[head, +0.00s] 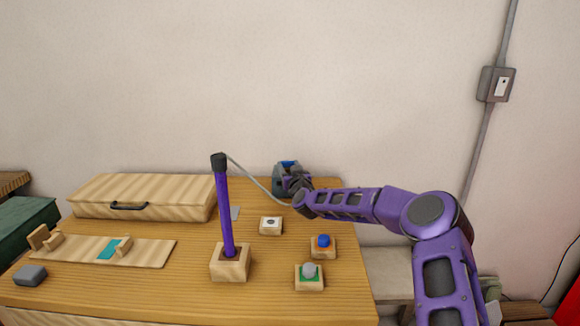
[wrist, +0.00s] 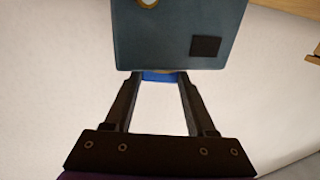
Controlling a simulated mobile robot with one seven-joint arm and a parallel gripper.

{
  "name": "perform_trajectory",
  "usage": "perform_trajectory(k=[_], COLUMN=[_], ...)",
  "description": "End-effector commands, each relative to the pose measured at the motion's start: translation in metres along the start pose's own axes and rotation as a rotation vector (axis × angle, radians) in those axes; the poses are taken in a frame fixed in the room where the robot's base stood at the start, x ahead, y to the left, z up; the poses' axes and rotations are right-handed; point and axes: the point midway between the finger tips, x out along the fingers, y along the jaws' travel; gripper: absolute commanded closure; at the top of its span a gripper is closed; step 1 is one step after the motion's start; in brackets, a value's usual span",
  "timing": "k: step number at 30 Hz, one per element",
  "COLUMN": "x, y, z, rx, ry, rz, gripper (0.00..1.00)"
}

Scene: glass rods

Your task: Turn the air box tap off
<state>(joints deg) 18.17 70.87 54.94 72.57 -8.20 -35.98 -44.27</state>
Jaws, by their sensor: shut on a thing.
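The air box (head: 280,187) is a small grey-blue box at the back right of the table, partly hidden by my gripper. In the wrist view the same box (wrist: 165,40) fills the top middle, with a black square patch and a round brass fitting on it. The blue tap (wrist: 160,77) shows at the box's lower edge, between my fingertips. My gripper (wrist: 159,80) is shut on the tap, its two dark fingers on either side. In the head view the tap is too small to make out clearly, so its exact angle is unclear.
A grey hose (head: 250,178) runs from the box to a purple tube (head: 225,210) in a wooden block. Blocks with a blue knob (head: 322,241) and a grey knob (head: 309,271) stand at front right. A wooden case (head: 150,190) lies at back left. The wall is close behind.

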Motion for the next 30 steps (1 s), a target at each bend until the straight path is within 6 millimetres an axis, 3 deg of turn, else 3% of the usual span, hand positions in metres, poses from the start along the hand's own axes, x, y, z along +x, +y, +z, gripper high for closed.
perform_trajectory(k=[15,30], x=[0.0012,0.0014], y=[-0.0056,-0.0058], z=[-0.0033,-0.0015], rx=[0.001,0.001], ry=[0.003,0.002], rz=[0.215,0.264], gripper=[0.99,0.99])
